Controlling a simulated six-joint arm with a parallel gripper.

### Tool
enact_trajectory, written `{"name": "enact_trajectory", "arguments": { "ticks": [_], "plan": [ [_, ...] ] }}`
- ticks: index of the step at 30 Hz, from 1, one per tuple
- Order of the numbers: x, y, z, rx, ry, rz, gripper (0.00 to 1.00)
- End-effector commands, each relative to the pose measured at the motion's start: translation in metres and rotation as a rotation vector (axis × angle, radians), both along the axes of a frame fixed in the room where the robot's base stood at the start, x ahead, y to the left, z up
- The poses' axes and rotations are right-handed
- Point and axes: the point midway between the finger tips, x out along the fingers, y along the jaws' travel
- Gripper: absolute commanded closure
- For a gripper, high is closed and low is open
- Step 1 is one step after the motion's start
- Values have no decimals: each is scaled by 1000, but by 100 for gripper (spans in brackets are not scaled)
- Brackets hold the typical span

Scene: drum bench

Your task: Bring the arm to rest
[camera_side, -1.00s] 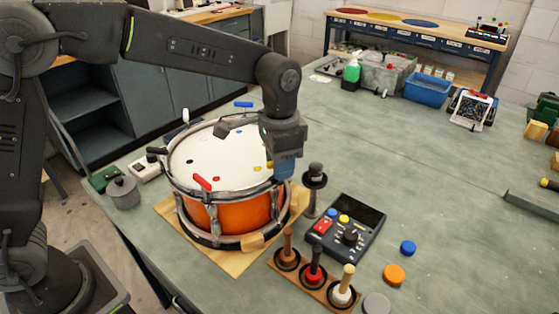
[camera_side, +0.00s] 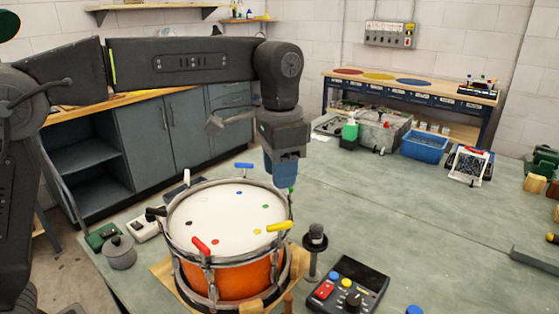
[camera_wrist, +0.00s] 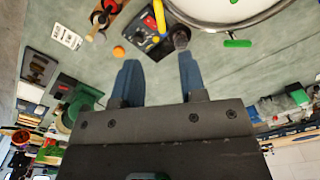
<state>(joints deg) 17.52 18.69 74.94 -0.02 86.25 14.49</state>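My gripper (camera_side: 284,180) hangs from the arm, fingers pointing down, above the right rear rim of the orange drum (camera_side: 235,280). In the wrist view its two blue fingers (camera_wrist: 159,78) stand apart with nothing between them, so it is open and empty. The drum has a white head and coloured tension handles around its rim. Part of it also shows at the top of the wrist view (camera_wrist: 222,10).
A black knob post (camera_side: 315,240) stands right of the drum. A control box (camera_side: 350,287) with coloured buttons is in front of it. A grey pot (camera_side: 120,252) stands at left. A blue bin (camera_side: 425,147) is at the back. The bench's middle right is clear.

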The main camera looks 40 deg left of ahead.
Motion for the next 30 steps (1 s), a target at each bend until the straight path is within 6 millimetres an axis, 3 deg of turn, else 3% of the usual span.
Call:
{"name": "enact_trajectory", "arguments": {
  "ticks": [6,19,23,30],
  "plan": [
    [0,0,15,1,1,0,62],
    [-8,9,20,-7,-20,25,62],
    [-33,33,28,-24,-78,94,62],
    [-104,86,21,-71,-237,277,62]
  ]
}}
